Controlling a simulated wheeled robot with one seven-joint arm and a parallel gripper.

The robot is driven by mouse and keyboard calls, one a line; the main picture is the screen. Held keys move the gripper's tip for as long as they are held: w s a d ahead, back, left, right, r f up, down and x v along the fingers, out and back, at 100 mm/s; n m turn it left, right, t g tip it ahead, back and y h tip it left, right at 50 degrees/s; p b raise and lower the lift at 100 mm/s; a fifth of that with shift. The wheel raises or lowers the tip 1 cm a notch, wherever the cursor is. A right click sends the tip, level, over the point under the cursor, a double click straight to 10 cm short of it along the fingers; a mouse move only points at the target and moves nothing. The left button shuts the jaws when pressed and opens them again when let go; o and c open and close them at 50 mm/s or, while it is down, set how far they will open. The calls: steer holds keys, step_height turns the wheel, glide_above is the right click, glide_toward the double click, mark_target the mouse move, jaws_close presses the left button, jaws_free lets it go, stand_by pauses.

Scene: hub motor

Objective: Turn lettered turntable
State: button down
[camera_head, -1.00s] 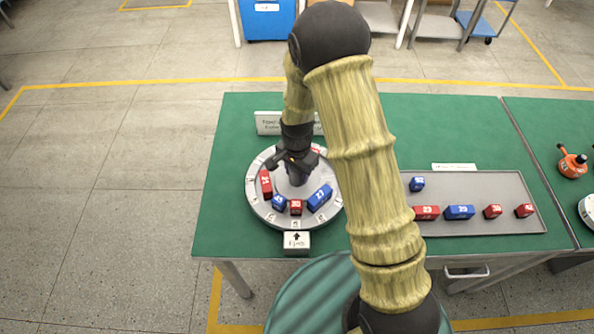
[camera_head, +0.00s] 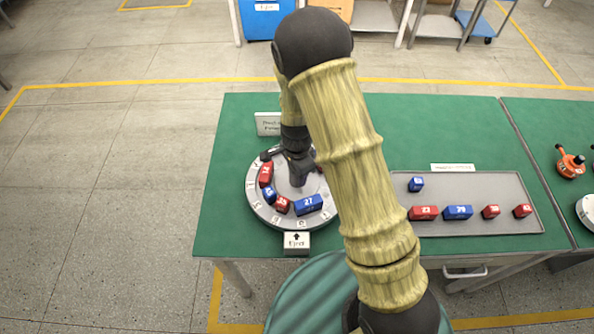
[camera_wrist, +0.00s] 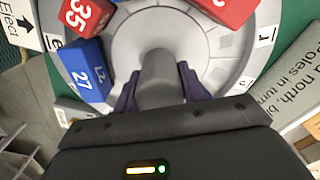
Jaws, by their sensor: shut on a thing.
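The round grey turntable (camera_head: 262,207) lies on the green table, with letter tiles around its rim. Several red and blue numbered blocks sit on it, among them blue block 27 (camera_head: 308,204) and red block 35 (camera_wrist: 84,14). Its grey central post (camera_wrist: 158,70) stands between my fingers. My gripper (camera_wrist: 160,88) is shut on this post, seen from above in the wrist view. In the head view my arm hides the turntable's right and far parts. A white sign with an up arrow, reading "Eject" (camera_wrist: 18,25), stands at the near rim; the rim letter beside it looks like "e".
A grey tray (camera_head: 480,186) with several red and blue blocks lies to the right on the green table (camera_head: 440,120). A white sign (camera_head: 267,123) stands behind the turntable. An orange device (camera_head: 571,165) is at the far right.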

steer(key=shift+w+m, duration=0.1)
steer(key=shift+m, duration=0.5)
steer(key=c, duration=0.8)
jaws_free()
step_height(320, 180, up, 18)
steer(key=shift+f, duration=0.25)
stand_by(0.5)
